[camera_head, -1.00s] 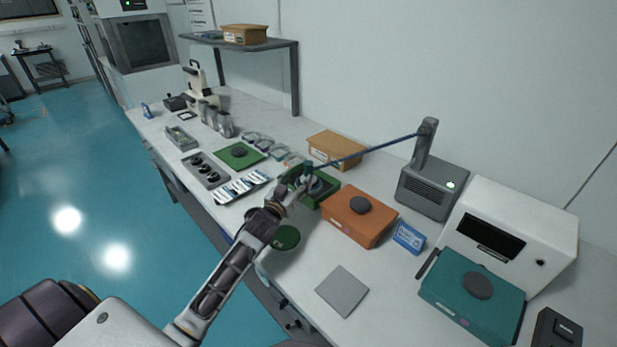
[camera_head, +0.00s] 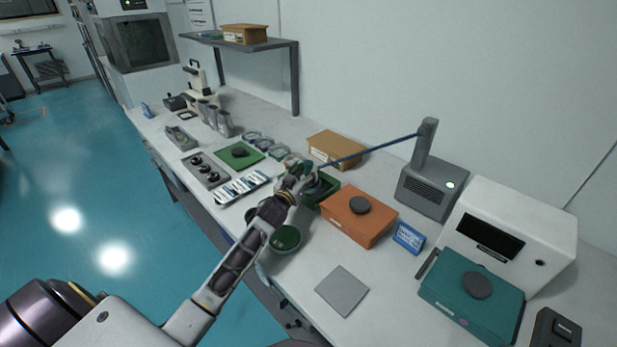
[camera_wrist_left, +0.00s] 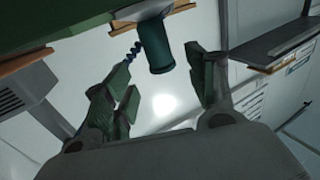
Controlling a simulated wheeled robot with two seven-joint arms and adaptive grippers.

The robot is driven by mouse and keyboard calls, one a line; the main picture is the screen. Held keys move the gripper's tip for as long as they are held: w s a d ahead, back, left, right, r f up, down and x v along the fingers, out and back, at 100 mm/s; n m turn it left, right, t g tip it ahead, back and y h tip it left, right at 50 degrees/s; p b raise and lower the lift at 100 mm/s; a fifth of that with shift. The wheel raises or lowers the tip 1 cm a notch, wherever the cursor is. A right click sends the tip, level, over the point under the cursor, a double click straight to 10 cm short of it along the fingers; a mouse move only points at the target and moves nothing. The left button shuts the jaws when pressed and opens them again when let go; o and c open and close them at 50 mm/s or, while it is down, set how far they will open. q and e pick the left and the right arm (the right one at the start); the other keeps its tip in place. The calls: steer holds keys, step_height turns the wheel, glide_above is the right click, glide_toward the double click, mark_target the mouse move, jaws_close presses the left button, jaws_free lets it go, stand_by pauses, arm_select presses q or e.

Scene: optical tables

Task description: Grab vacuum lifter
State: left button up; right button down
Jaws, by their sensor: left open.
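The vacuum lifter is a teal cylinder (camera_wrist_left: 157,48) on a blue coiled hose. In the left wrist view it hangs at top centre, ahead of and between my fingertips, not gripped. In the head view its hose (camera_head: 375,149) runs from the post of a grey unit (camera_head: 432,188) to my left gripper (camera_head: 299,172), which largely hides the lifter. In the left wrist view my left gripper (camera_wrist_left: 167,92) is open and empty, with one green-padded finger on each side. My right gripper is not in view.
A dark green box lies behind my gripper. Beside it are an orange box (camera_head: 345,224) with a dark disc, a cardboard box (camera_head: 335,147) and a blue-white packet (camera_head: 409,237). A grey plate (camera_head: 342,290) lies in front on the white bench. A shelf (camera_head: 262,46) overhangs the back.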

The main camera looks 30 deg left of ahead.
mark_target(306, 166)
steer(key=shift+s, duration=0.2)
arm_select(q)
steer(key=shift+w, duration=0.1)
steer(key=shift+w, duration=0.2)
steer(key=shift+w+a+r, duration=0.1)
steer(key=shift+w+a, duration=0.05)
steer(key=shift+w, duration=0.5)
steer(key=shift+w+a+r, duration=0.1)
steer(key=shift+w, duration=0.5)
steer(key=shift+w+f, duration=0.1)
steer(key=shift+w, duration=0.9)
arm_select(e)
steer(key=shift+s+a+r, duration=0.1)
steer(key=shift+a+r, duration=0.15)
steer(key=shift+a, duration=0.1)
